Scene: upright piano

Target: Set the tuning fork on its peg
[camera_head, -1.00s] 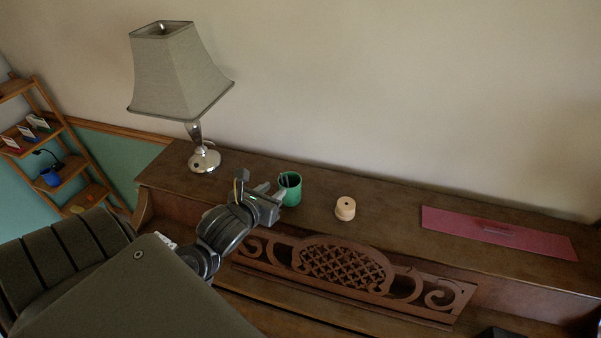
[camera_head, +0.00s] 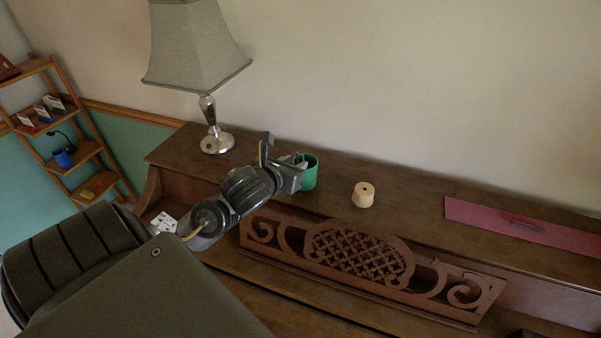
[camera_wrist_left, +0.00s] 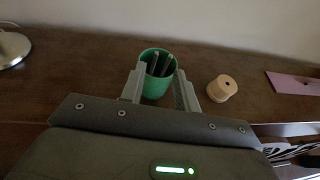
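A green cup (camera_head: 310,173) stands on top of the piano, with dark upright bars (camera_wrist_left: 160,65) inside it in the left wrist view. They may be the tuning fork's prongs; I cannot tell for sure. A round pale wooden block (camera_head: 363,194) with a small hole in its top, possibly the peg's base, stands right of the cup. My left gripper (camera_head: 298,165) is at the cup's left side. In the left wrist view, its two fingers (camera_wrist_left: 160,84) are spread apart with the cup between or beyond them; contact is unclear. My right gripper is out of view.
A lamp (camera_head: 212,110) stands left of the cup. A pink mat (camera_head: 475,214) with a thin faint shape on it lies at the right. A carved fretwork panel (camera_head: 350,250) is in front. The piano top is clear between block and mat.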

